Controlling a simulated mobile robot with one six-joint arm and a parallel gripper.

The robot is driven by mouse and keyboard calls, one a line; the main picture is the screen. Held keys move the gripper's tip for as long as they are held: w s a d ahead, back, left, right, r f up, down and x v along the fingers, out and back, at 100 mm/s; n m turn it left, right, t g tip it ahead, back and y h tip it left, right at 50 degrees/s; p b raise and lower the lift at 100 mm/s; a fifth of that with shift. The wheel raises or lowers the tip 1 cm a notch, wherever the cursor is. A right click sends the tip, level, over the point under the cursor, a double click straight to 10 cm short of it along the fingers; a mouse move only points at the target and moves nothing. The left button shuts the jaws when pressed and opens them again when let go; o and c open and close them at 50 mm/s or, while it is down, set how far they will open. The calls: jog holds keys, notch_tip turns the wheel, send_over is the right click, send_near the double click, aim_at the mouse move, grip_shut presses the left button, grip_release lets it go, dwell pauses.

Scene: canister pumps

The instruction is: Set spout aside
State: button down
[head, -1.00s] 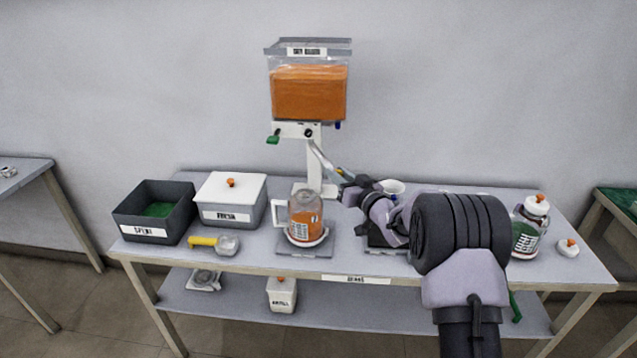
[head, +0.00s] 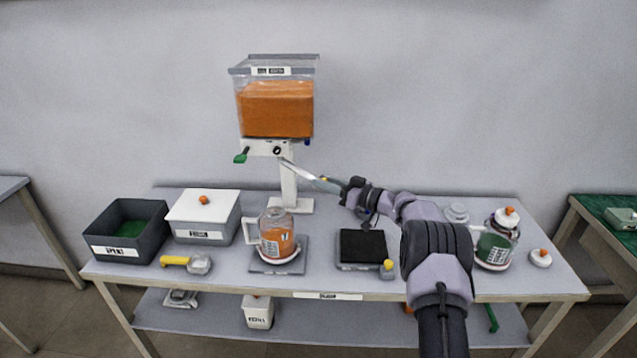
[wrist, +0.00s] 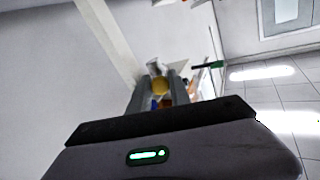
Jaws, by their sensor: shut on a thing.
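The spout (head: 302,170) is a slim grey tube with a yellow band near my gripper. It slants down to the right from just below the canister (head: 275,107), which holds orange contents. My gripper (head: 343,187) is shut on the spout's lower right end, above the table. In the wrist view a yellow part (wrist: 160,86) shows between my fingers. I cannot tell whether the spout's upper end touches the canister's outlet.
A jar with orange contents (head: 276,240) stands on a grey pad below. A black-topped scale (head: 362,247) is right of it, a green-filled jar (head: 497,240) further right. Bins and a yellow-handled scoop (head: 187,263) lie left. Table (head: 330,215) around the post's right is free.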

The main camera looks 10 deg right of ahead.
jog(key=shift+w+r, duration=0.1)
jog(key=shift+r, duration=0.15)
jog(key=c, duration=1.4)
grip_release()
jog(key=shift+o, duration=1)
jog(key=shift+a+f, duration=0.1)
jog(key=shift+f, duration=0.05)
jog(key=p+v, duration=0.4)
jog(key=v, duration=1.3)
jog(key=shift+p, duration=0.35)
